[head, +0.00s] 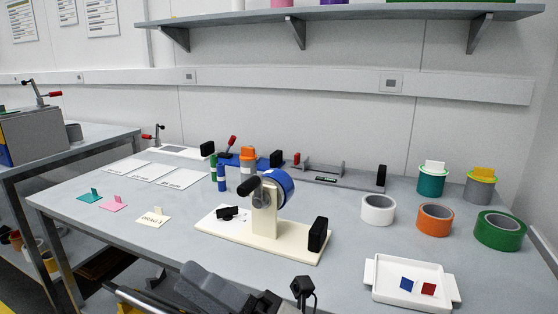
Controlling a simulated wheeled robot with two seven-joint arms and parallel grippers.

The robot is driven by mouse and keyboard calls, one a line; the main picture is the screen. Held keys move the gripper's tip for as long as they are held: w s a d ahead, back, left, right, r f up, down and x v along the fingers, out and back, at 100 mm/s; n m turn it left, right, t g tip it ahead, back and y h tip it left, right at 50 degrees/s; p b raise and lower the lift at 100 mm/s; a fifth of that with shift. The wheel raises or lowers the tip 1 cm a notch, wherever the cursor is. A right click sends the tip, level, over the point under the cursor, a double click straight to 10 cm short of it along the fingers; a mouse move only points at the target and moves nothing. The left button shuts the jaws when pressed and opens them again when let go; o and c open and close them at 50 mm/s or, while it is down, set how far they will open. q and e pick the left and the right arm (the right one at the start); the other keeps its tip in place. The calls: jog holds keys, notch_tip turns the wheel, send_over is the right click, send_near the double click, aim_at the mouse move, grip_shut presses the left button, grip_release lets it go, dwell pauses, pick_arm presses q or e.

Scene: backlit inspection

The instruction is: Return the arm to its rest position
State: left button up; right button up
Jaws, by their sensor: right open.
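My right gripper (286,296) shows at the bottom edge of the head view, in front of the near table edge. It is dark grey and black, and the frame cuts off part of it. It is open, and I see nothing held in it. It is apart from the cream fixture (275,250), which stands on the table above it in the picture and carries a blue round part (280,186). My left gripper does not show.
The grey table (350,265) holds a white tray (408,303) with blue and red pieces at the front right. Tape rolls (434,220) and cups (431,184) stand at the right. Cards (153,217) lie at the left. A shelf (350,14) overhangs the back.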

jog(key=w+d+f+m+t+h, duration=0.2)
jog(key=d+f+m+t+h, duration=0.45)
jog(key=m, duration=0.55)
jog(key=w+d+f+m+t+h, duration=0.3)
jog(key=d+f+m+t+h, duration=0.3)
jog(key=m, duration=0.6)
pick_arm(q)
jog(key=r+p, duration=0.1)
jog(key=p, duration=0.3)
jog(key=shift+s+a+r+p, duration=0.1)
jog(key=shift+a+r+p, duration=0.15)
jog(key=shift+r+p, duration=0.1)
pick_arm(e)
jog(key=s+d+f+m+g+h, duration=0.3)
jog(key=s+d+f+m+g, duration=0.1)
jog(key=f, duration=0.3)
jog(key=s+d+f+m+g+h, duration=0.4)
jog(key=s+d+f+m, duration=0.2)
jog(key=s+f+m, duration=0.1)
jog(key=shift+f, duration=0.45)
